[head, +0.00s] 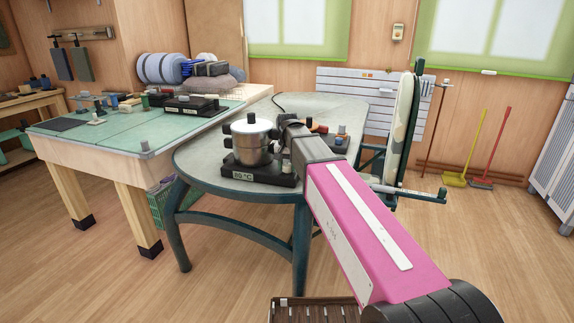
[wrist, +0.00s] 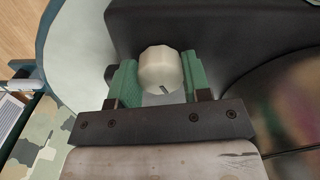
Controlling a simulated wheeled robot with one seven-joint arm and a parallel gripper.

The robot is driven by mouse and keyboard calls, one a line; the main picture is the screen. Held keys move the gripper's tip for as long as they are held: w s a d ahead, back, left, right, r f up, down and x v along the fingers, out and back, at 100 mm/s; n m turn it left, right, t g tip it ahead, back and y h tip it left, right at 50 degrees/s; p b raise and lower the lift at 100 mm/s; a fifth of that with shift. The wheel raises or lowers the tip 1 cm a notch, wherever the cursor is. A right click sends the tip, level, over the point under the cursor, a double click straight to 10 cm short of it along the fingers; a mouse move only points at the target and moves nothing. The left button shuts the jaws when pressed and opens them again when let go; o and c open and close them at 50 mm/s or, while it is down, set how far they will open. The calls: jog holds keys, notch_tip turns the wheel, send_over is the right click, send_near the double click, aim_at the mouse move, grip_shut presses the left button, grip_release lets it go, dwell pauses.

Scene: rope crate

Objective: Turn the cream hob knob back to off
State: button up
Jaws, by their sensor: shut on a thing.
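The cream knob (wrist: 161,66) sits between the green fingers of my gripper (wrist: 158,77) in the wrist view, with a finger against each side. A short dark mark shows on its face, towards the lower edge. The knob is on the black hob (wrist: 220,22). In the head view the hob (head: 240,176) stands on the grey-topped table and carries a display reading about 80 °C. My pink arm reaches to the hob's right end, and its wrist hides the knob there; the fingertips are hard to make out.
A metal pot (head: 251,145) stands on the hob, left of my gripper. The grey table (head: 205,160) holds small objects behind my wrist. A padded board (head: 402,125) stands at the right. A green-topped workbench (head: 85,137) is at the left. Open floor lies in front.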

jog(key=n, duration=0.3)
jog(key=shift+f, duration=0.1)
jog(key=shift+n, duration=1)
jog(key=n, duration=0.5)
jog(key=shift+n, duration=0.3)
jog(key=o, duration=0.9)
jog(key=shift+f, duration=0.1)
